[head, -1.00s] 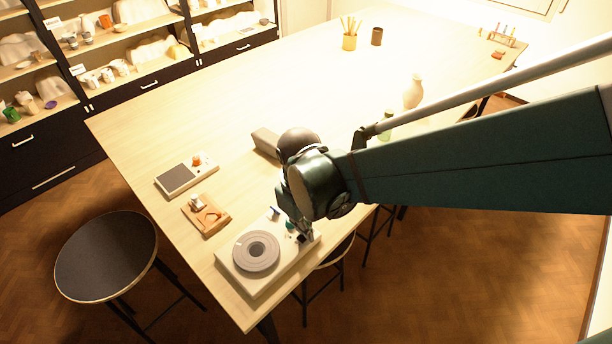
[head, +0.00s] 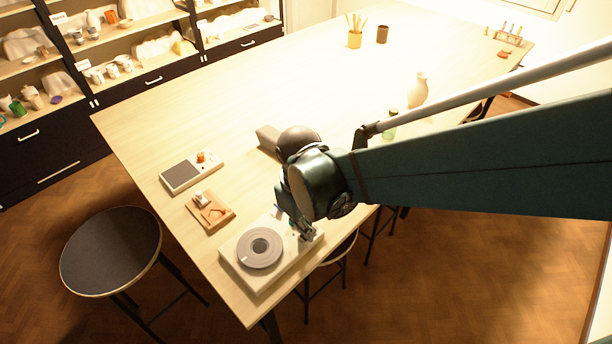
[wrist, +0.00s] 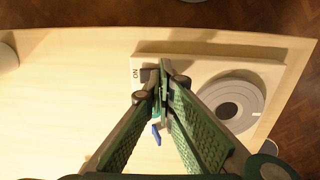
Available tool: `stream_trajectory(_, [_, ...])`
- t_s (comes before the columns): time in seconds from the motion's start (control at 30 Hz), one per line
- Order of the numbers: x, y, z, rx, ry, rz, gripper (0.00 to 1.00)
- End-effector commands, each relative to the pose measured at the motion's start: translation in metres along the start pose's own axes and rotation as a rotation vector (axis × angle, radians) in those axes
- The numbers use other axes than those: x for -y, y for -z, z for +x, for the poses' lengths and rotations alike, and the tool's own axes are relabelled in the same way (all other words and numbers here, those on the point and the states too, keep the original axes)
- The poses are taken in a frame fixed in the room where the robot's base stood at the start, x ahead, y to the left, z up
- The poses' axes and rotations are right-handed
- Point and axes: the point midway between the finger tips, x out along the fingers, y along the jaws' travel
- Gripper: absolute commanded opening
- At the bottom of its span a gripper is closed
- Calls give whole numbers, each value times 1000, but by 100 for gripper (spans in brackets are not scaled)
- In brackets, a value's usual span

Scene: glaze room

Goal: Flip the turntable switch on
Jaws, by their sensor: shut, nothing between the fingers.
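The turntable is a pale rectangular base (head: 243,279) with a round grey platter (head: 259,247) at the table's near corner. In the wrist view its base (wrist: 200,52) carries an "ON" label and a small dark switch (wrist: 149,74) beside it. My gripper (wrist: 165,68) is shut and empty. Its fingertips appear right beside the switch, to its right in the wrist view; I cannot tell if they touch it. In the head view my gripper (head: 306,236) is over the right end of the base, and my arm hides the switch there.
A small blue item (wrist: 156,133) shows between my fingers lower in the wrist view. A wooden tray (head: 212,219) and a flat grey-topped device (head: 181,177) lie left of the turntable. A black stool (head: 110,252) stands left of the table.

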Motion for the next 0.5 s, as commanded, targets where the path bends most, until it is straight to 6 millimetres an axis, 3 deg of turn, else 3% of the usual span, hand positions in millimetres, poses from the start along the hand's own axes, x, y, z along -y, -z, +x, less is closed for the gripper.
stream_trajectory(0.5, [5,0,-53,0,0,-1,0])
